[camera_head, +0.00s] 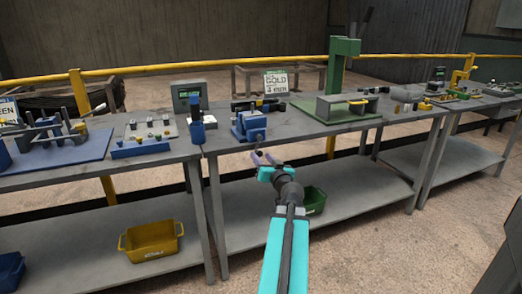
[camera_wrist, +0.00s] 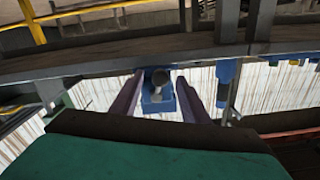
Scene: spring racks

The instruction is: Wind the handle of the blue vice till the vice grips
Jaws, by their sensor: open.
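The blue vice (camera_head: 253,124) stands near the front edge of the grey bench. In the wrist view its blue body (camera_wrist: 157,101) shows with a dark round end (camera_wrist: 160,76) facing me. I cannot make out the vice's handle clearly, or whether its jaws hold anything. My gripper (camera_head: 265,157) is open, in front of and a little below the vice at the bench edge. In the wrist view my gripper's purple fingers (camera_wrist: 159,81) appear on either side of the vice, with no visible contact.
A blue upright piece (camera_head: 197,127) stands left of the vice at the bench edge. A green press (camera_head: 342,66) stands to the right on the grey bench (camera_head: 290,134). A yellow bin (camera_head: 152,240) and a green bin (camera_head: 314,200) sit on the lower shelves.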

